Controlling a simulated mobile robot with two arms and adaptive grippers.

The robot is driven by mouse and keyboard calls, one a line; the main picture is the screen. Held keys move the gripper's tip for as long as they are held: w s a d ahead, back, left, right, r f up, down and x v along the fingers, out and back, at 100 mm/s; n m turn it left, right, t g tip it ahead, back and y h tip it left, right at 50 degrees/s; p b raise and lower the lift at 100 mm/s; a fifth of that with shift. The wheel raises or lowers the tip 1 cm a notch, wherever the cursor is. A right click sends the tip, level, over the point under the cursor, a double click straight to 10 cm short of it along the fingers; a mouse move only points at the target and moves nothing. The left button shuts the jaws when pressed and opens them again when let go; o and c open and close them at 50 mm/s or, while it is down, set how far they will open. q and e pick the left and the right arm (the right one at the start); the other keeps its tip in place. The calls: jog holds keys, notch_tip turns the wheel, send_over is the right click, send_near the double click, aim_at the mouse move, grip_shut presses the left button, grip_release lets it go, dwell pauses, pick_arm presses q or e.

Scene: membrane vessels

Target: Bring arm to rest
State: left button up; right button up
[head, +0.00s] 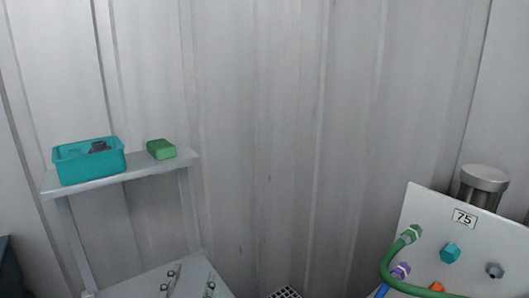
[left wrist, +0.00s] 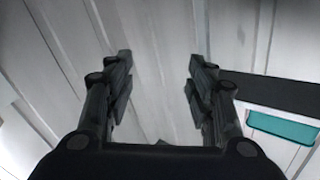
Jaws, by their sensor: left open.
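My left gripper (left wrist: 160,62) shows in the left wrist view. Its two dark fingers stand wide apart with nothing between them, and only pale ribbed wall shows behind. A dark part (head: 5,268) sits at the lower left edge of the head view; I cannot tell what it is. My right gripper is in neither view.
A shelf (head: 140,172) at left bears a teal bin (head: 92,168) with dark items inside, and a green block (head: 161,149). At right stands a white panel (head: 430,222) marked 75, with coloured fittings and a green hose (head: 387,262). Bare wall lies between.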

pick_arm(q)
jog(key=s+a+f+n+g+y, duration=0.1)
jog(key=s+a+f+g, duration=0.3)
jog(key=f, duration=0.4)
jog(key=s+a+f+n+g+y, duration=0.1)
jog(key=s+f+g, duration=0.3)
jog(key=s+f, duration=0.3)
jog(key=s+f+g+h, duration=0.1)
jog(key=s+f+g, duration=0.7)
jog(key=s, duration=0.7)
jog(key=s+f+x, duration=0.1)
jog(key=s+x, duration=0.2)
jog(key=x, duration=1)
jog(key=s+x, duration=0.2)
jog(key=x, duration=1)
jog(key=s+a+f, duration=0.1)
jog(key=s+f, duration=0.8)
jog(key=s+a+f+g, duration=0.1)
jog(key=s+a+f, duration=0.1)
jog(key=s+f, duration=0.7)
jog(key=shift+s+a, duration=0.2)
jog(key=shift+a, duration=0.1)
